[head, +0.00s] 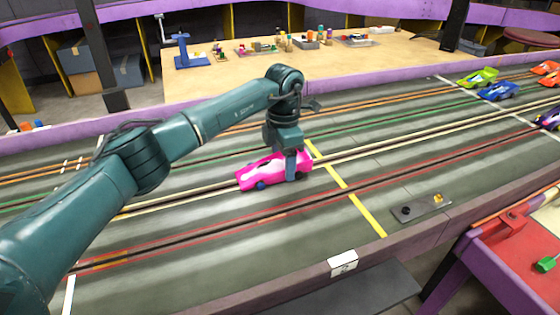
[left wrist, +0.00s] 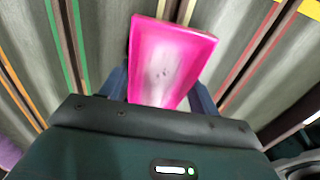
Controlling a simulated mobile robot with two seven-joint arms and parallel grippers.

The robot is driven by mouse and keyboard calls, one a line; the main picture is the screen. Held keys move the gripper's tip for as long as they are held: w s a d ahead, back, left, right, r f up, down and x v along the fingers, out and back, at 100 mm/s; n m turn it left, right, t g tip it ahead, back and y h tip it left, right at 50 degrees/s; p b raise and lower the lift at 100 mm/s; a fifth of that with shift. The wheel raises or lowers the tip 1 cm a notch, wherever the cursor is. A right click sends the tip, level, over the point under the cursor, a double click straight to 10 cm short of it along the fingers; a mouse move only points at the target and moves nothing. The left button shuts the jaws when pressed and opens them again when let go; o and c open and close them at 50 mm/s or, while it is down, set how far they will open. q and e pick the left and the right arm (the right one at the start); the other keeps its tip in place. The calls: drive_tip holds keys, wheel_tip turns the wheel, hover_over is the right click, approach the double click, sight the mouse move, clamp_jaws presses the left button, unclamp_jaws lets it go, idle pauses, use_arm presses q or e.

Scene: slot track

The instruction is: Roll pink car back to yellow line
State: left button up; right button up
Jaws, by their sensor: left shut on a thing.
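The pink car (head: 262,171) sits on the grey slot track, on the lane with cream rails. Its nose points left and its rear is close to the yellow line (head: 345,187), just left of it. My left gripper (head: 292,168) comes down from above and is shut on the rear part of the pink car. In the left wrist view the pink car (left wrist: 168,60) fills the space between the two dark fingers. The far finger is hidden behind the car in the head view. My right gripper is not in view.
Green (head: 478,77), blue (head: 498,91) and orange (head: 546,68) cars stand at the far right. A small controller plate (head: 421,208) lies right of the yellow line. A wooden table (head: 330,65) with tools stands behind the track. The purple wall (head: 60,128) borders it.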

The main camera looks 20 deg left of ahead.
sight(300, 157)
use_arm(q)
drive_tip(key=shift+d, duration=0.1)
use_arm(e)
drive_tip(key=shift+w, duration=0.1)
use_arm(q)
drive_tip(key=shift+w+d, duration=0.2)
drive_tip(key=shift+w+d+b, duration=0.75)
drive_tip(key=shift+w+d, duration=0.25)
drive_tip(key=shift+d, duration=0.3)
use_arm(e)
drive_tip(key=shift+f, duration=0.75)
use_arm(q)
drive_tip(key=shift+d, duration=0.1)
